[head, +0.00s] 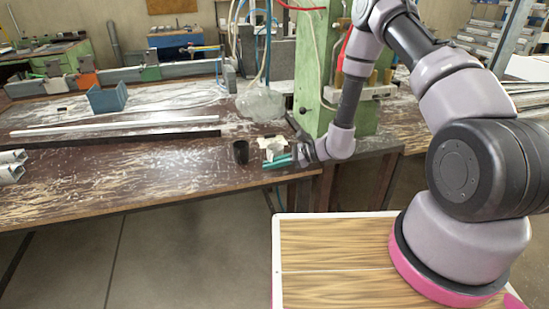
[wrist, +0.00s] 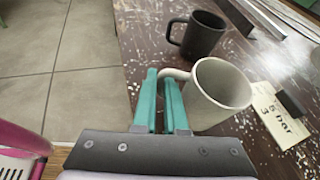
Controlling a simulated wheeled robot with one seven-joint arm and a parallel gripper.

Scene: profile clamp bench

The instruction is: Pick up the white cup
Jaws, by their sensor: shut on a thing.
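The white cup (wrist: 222,88) stands upright on the brown table in the wrist view, its open mouth showing. My gripper (wrist: 161,76) has teal fingers, shut on the cup's handle at its left side. In the head view my gripper (head: 270,163) is low at the table's front edge. The white cup (head: 272,146) shows there just behind the fingers, partly hidden by them. I cannot tell whether its base is lifted off the table.
A black mug (wrist: 197,33) stands close behind the white cup; it also shows in the head view (head: 240,152). A paper note (wrist: 281,117) with a dark block (wrist: 291,103) lies right of the cup. Metal profiles (head: 120,125) lie farther left. A green machine column (head: 315,70) rises behind.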

